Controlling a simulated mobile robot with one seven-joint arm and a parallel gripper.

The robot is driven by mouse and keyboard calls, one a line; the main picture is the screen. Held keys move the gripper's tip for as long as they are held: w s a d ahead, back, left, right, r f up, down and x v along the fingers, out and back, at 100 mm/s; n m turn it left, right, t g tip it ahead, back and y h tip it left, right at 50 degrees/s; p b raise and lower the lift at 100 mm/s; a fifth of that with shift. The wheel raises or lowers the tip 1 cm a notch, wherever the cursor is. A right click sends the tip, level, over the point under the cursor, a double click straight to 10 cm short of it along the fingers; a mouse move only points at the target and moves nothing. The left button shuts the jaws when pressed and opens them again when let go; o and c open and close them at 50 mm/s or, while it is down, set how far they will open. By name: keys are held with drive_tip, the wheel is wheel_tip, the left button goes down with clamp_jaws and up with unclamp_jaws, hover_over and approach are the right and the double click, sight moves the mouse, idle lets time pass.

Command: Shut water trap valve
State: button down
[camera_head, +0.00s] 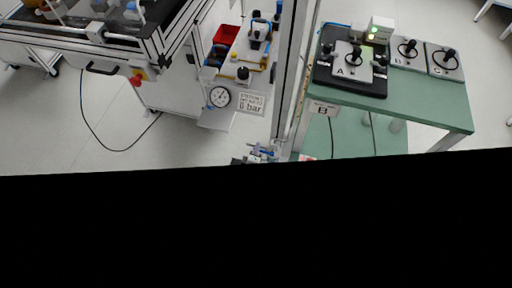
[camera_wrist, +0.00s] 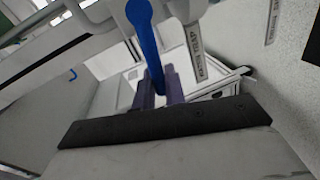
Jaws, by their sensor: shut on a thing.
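The blue valve lever (camera_wrist: 145,35) runs down from the top of the wrist view into the jaws of my gripper (camera_wrist: 160,88). The gripper is shut on its lower end. A pale tag lettered "WATER TRAP" (camera_wrist: 196,55) hangs just right of the lever. The valve body and pipe joint are not clear in this view. In the head view a small blue valve part (camera_head: 263,152) shows at the foot of the metal post, just above a black area. My gripper cannot be made out there.
A metal post (camera_head: 290,75) rises beside the valve. Left of it are a round gauge (camera_head: 219,97) and a "0 bar" sign (camera_head: 252,103). A green table (camera_head: 430,110) with control boxes marked A, B and C stands right. Black fills the lower head view.

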drive_tip(key=shift+w+f+n, duration=0.2)
drive_tip(key=shift+f+n, duration=0.2)
drive_tip(key=shift+n, duration=0.3)
drive_tip(key=c, duration=1.5)
unclamp_jaws()
drive_tip(key=shift+f, duration=0.1)
drive_tip(key=shift+c, duration=0.2)
drive_tip(key=shift+s, duration=0.15)
drive_tip(key=p+v, duration=0.6)
drive_tip(key=v, duration=0.7)
drive_tip(key=shift+s+a, duration=0.2)
drive_tip(key=shift+a, duration=0.15)
